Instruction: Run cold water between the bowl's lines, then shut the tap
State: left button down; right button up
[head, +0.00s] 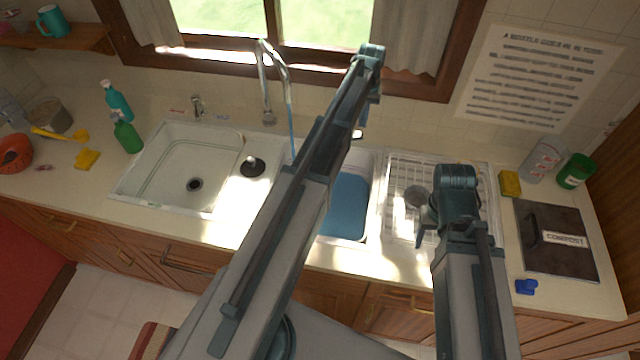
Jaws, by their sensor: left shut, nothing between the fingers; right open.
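The chrome tap (265,85) arches up behind the double sink. A thin blue stream of water (291,130) falls from its spout and passes behind my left arm. A small chrome lever (197,104) stands behind the left basin, between a red mark and a bluish mark. The right-hand bowl (374,165) shows a flat blue area (348,205), seemingly water; my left arm hides part of it, and I cannot make out lines. My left gripper (361,122) is shut and empty, near the wall right of the tap. My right gripper (425,228) is open above the drainer.
The left basin (150,170) looks empty, with a dark plug (253,167) on its right ledge. Green (126,135) and teal (117,100) bottles stand left. A metal cup (415,197) is on the drainer (400,170).

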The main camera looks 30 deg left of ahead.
aim_at(361, 133)
pick_arm(q)
jog(key=shift+f, duration=0.15)
jog(key=shift+f+b, duration=1.4)
jog(key=shift+b, duration=0.15)
dwell(6.3)
